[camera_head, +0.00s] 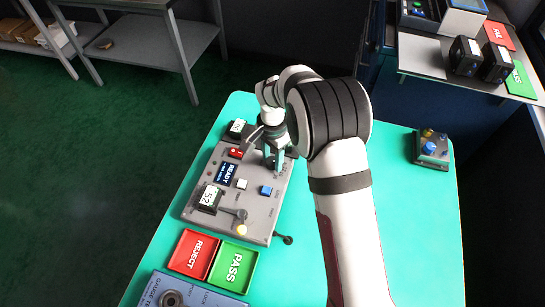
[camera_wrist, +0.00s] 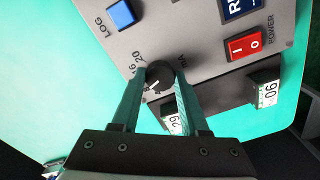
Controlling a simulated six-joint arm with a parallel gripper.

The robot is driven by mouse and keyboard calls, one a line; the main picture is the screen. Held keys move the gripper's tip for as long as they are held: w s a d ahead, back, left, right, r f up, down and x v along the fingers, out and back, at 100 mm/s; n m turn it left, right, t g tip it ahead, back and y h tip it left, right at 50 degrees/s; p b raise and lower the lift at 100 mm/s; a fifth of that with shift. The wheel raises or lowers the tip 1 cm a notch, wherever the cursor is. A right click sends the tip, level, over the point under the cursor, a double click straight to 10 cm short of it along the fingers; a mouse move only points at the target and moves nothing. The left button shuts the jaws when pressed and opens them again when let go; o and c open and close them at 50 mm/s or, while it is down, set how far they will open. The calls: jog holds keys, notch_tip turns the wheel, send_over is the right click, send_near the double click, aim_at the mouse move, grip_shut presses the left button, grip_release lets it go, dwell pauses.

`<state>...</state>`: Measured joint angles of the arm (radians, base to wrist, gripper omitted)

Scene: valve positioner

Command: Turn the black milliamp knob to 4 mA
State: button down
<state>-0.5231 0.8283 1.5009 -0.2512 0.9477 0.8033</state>
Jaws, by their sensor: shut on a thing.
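The black milliamp knob (camera_wrist: 159,79) shows in the wrist view between the two teal fingers of my gripper (camera_wrist: 159,88). It has a white pointer mark, and the printed scale beside it reads 16 and 20 on its left, with an "mA" label on its right. The fingers are shut on the knob's sides. In the head view my gripper (camera_head: 272,160) reaches down to the far right part of the grey panel (camera_head: 262,214), and the arm hides the knob there. Part of the scale, including any 4 mark, is hidden.
The panel carries a red power switch (camera_wrist: 246,46), a blue LOG button (camera_wrist: 121,14) and a READY display (camera_head: 226,172). Number-tagged blocks sit by the panel's far edge. Red REJECT (camera_head: 193,253) and green PASS (camera_head: 233,267) trays lie in front.

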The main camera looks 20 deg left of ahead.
aim_at(272, 161)
jog(key=n, duration=0.4)
jog(key=shift+n, duration=2.1)
jog(key=shift+c, duration=2.1)
grip_release()
notch_tip(272, 161, up, 16)
jog(key=shift+f, duration=0.1)
